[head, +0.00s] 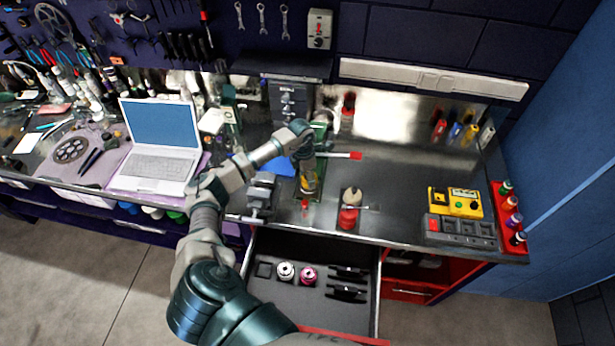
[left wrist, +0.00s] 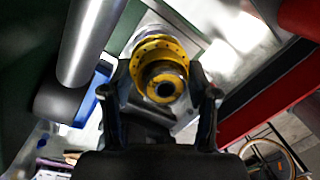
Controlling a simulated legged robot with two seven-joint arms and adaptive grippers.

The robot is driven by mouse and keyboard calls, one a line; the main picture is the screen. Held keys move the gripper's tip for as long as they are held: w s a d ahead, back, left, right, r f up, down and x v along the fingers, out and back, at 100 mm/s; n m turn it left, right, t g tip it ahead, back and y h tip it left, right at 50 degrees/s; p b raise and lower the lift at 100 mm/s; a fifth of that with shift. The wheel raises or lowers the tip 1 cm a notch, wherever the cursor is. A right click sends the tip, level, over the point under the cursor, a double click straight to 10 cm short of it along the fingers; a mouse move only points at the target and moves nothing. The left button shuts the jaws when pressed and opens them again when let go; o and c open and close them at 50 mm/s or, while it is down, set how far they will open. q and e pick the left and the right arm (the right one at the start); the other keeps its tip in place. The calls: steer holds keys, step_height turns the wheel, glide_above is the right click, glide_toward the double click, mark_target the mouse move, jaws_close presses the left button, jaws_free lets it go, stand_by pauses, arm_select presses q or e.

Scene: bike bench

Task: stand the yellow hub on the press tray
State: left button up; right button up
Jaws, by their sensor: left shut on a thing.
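The yellow hub (head: 309,183) is at my left gripper (head: 306,168), over the middle of the bench. In the left wrist view the hub (left wrist: 160,76) sits between the two fingers, its round end and dark bore facing the camera. My left gripper (left wrist: 162,108) is shut on it. In the head view the gripper is above the hub, and green parts of what seems to be the press (head: 321,134) show just behind. The press tray is not clearly visible; my arm and the hub cover that area. Whether the hub touches anything below, I cannot tell.
A grey vise (head: 262,190) stands left of the hub; a red-based part (head: 348,218) stands right. The open drawer (head: 362,310) holds white and pink hubs. A yellow box (head: 455,203) and red bottle rack (head: 510,235) are at right.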

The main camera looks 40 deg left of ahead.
arm_select(q)
steer(key=shift+f+b, duration=0.5)
steer(key=shift+f, duration=0.2)
steer(key=o, duration=1)
steer(key=shift+a+r+p, duration=0.15)
steer(key=shift+r+p, duration=0.7)
steer(key=shift+r, duration=0.5)
steer(key=shift+a+r+p, duration=0.2)
steer(key=shift+r+p, duration=0.65)
steer(key=shift+r, duration=0.55)
steer(key=shift+a+r+p, duration=0.15)
steer(key=shift+r+p, duration=0.7)
steer(key=shift+r, duration=0.5)
steer(key=shift+a+r+p, duration=0.1)
steer(key=shift+r+p, duration=0.55)
steer(key=shift+r, duration=0.75)
steer(key=shift+s, duration=0.1)
